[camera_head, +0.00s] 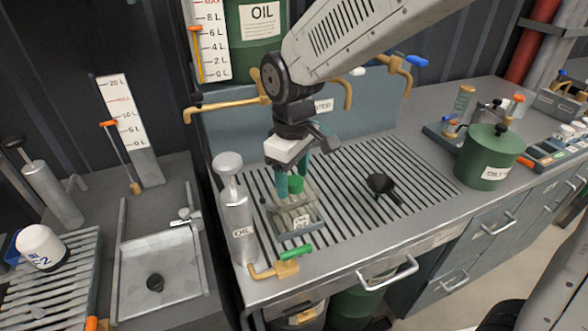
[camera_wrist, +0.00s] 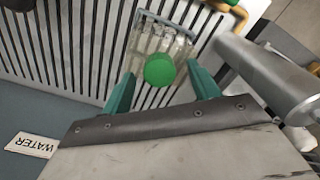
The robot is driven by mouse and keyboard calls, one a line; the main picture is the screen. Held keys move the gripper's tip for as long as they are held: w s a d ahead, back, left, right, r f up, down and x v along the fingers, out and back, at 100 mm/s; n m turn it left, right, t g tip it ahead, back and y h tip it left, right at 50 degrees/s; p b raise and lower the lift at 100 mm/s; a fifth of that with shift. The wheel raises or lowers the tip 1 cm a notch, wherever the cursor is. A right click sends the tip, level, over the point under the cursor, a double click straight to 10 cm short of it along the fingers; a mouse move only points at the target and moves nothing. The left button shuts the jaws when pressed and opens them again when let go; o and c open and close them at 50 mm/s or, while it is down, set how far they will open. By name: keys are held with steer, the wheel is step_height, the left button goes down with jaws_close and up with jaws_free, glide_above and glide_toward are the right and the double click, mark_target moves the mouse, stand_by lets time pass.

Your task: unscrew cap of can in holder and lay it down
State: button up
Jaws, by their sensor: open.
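A small can with a green cap (camera_wrist: 159,70) sits in a holder (camera_head: 300,222) on the slatted drain grid; in the wrist view the holder is the clear ribbed box (camera_wrist: 146,40) around it. In the head view the green cap (camera_head: 296,184) shows between my gripper's fingers. My gripper (camera_head: 295,186) is open and points down over the cap. In the wrist view its two teal fingertips (camera_wrist: 163,84) stand on either side of the cap, with a gap on both sides. Most of the can's body is hidden by the cap and fingers.
A grey oil pump bottle (camera_head: 238,215) stands close left of the holder. A brass tap with a green handle (camera_head: 283,262) is in front. A black funnel-like object (camera_head: 382,187) lies on the grid to the right, with clear grid around it. A green canister (camera_head: 487,160) stands farther right.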

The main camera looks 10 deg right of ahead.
mark_target(293, 179)
steer(key=c, duration=1)
steer(key=shift+o, duration=0.8)
steer(key=shift+c, duration=1)
steer(key=shift+r, duration=0.4)
steer(key=shift+r, duration=1.1)
steer(key=shift+r, duration=0.15)
steer(key=shift+r, duration=1.9)
